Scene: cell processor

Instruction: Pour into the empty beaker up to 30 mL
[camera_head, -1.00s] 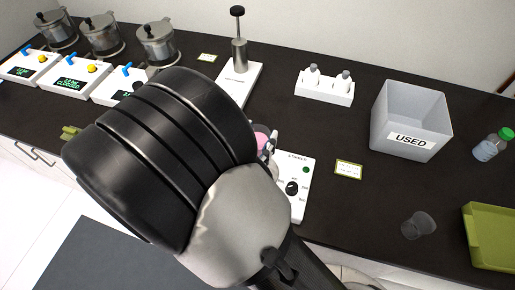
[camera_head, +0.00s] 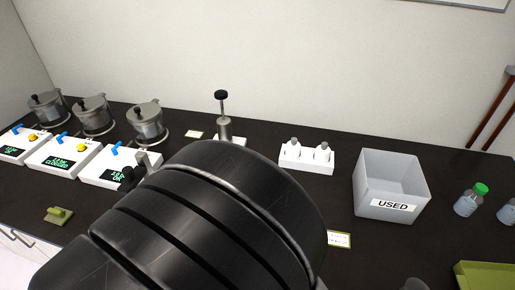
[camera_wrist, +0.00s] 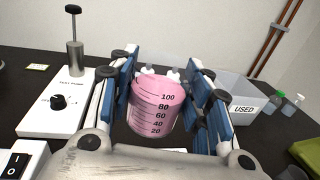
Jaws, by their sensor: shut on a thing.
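A beaker of pink liquid (camera_wrist: 157,108), with marks from 20 to 100, is between the blue-padded fingers of my gripper (camera_wrist: 162,76) in the wrist view. My gripper is shut on it. The beaker looks about upright and pink up to around its top mark. In the head view my own arm hides my gripper and the held beaker. A clear, empty-looking beaker (camera_head: 416,284) is cut off at the bottom edge of the head view, right of my arm. My gripper is not seen over it.
A grey bin marked USED (camera_head: 390,187) stands at the back right, with a green-capped bottle (camera_head: 468,201) beside it. A green tray (camera_head: 487,276) is at the lower right. A white rack with bottles (camera_head: 305,161) stands behind my arm. White devices with steel pots line the left.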

